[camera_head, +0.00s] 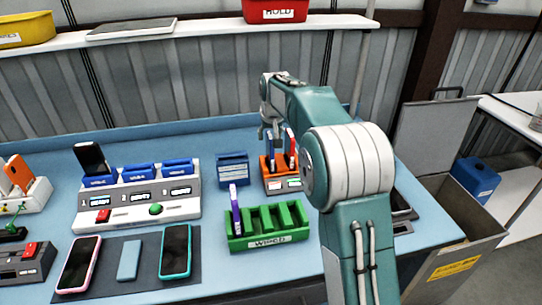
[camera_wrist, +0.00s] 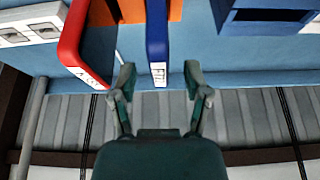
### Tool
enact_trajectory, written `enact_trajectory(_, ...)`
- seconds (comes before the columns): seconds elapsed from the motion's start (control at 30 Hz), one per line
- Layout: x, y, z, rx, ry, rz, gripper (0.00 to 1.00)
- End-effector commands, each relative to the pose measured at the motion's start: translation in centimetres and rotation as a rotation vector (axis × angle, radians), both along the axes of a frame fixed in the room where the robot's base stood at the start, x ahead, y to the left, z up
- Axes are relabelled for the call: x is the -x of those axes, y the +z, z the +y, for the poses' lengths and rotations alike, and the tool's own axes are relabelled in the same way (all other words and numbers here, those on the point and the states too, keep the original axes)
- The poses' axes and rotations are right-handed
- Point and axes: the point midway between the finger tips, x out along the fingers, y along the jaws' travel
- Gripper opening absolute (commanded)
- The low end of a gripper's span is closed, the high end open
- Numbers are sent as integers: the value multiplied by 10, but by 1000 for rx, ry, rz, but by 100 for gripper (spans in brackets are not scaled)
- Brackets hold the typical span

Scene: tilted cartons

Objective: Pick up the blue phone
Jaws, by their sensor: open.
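The blue phone (camera_head: 269,148) stands upright in an orange rack (camera_head: 275,184), beside a red phone (camera_head: 291,150). My gripper (camera_head: 271,133) is above the blue phone in the head view. In the wrist view my gripper (camera_wrist: 160,74) is open, with one finger on each side of the labelled end of the blue phone (camera_wrist: 157,35). Gaps show on both sides, so neither finger appears to touch it. The red phone (camera_wrist: 76,40) is left of the left finger. The orange rack (camera_wrist: 130,10) shows at the top. The blue phone's lower part is hidden in the rack.
A blue box (camera_head: 232,176) stands left of the orange rack. A green rack (camera_head: 266,230) labelled WIPED holds a purple phone (camera_head: 235,212) in front. A grey console (camera_head: 150,200) with blue slots is at left. A dark mat (camera_head: 130,285) carries several phones.

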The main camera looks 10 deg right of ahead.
Motion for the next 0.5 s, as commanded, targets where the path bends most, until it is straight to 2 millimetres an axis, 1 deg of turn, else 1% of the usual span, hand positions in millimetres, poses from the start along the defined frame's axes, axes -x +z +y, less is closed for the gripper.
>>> enact_trajectory(0.03, 1, -10, -2, 0, 0, 5, 61)
enact_trajectory(0.1, 1, -22, -4, 0, 0, 5, 61)
enact_trajectory(0.2, -5, -34, -4, 0, 1, 4, 61)
enact_trajectory(0.33, -8, -40, -4, 0, 1, 1, 61)
enact_trajectory(0.5, -8, -40, -4, -1, 0, 0, 61)
